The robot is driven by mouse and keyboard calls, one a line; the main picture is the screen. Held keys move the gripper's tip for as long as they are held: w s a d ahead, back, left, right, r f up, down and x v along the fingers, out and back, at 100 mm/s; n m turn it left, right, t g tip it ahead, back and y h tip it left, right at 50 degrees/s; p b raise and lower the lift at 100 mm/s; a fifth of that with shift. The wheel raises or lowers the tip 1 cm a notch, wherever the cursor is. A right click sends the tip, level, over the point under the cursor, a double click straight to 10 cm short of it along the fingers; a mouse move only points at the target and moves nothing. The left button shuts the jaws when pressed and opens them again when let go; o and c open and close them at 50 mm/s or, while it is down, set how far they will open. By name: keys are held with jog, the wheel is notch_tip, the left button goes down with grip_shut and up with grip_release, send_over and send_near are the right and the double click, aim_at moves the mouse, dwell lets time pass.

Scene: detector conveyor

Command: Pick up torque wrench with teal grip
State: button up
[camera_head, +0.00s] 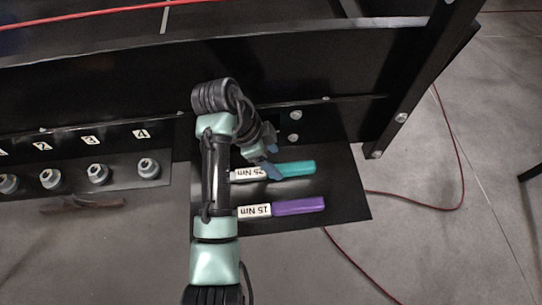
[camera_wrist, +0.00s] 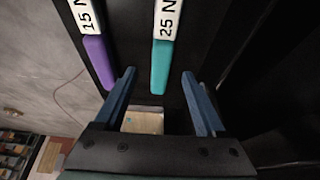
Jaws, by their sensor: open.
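The torque wrench with the teal grip (camera_head: 295,168) lies on a black shelf (camera_head: 345,205), with a white "25 Nm" label beside its grip. In the wrist view its teal grip (camera_wrist: 161,68) points down between the fingers, and the end of the grip is just ahead of the gap. My gripper (camera_head: 271,163) is over the wrench near the label, and part of the wrench is hidden by my arm. In the wrist view my gripper (camera_wrist: 158,85) is open, with a blue finger on each side and nothing held.
A second wrench with a purple grip (camera_head: 298,207), labelled "15 Nm", lies parallel and close by. A black upright post (camera_head: 408,95) stands right of the shelf. Numbered bolts (camera_head: 98,173) line the left. A red cable (camera_head: 461,175) runs on the floor.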

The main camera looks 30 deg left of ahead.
aim_at(281, 167)
jog(key=p+x, duration=0.1)
jog(key=x, duration=0.3)
jog(key=shift+a+f, duration=0.1)
grip_shut()
jog(key=shift+w+a, duration=0.1)
dwell(1.2)
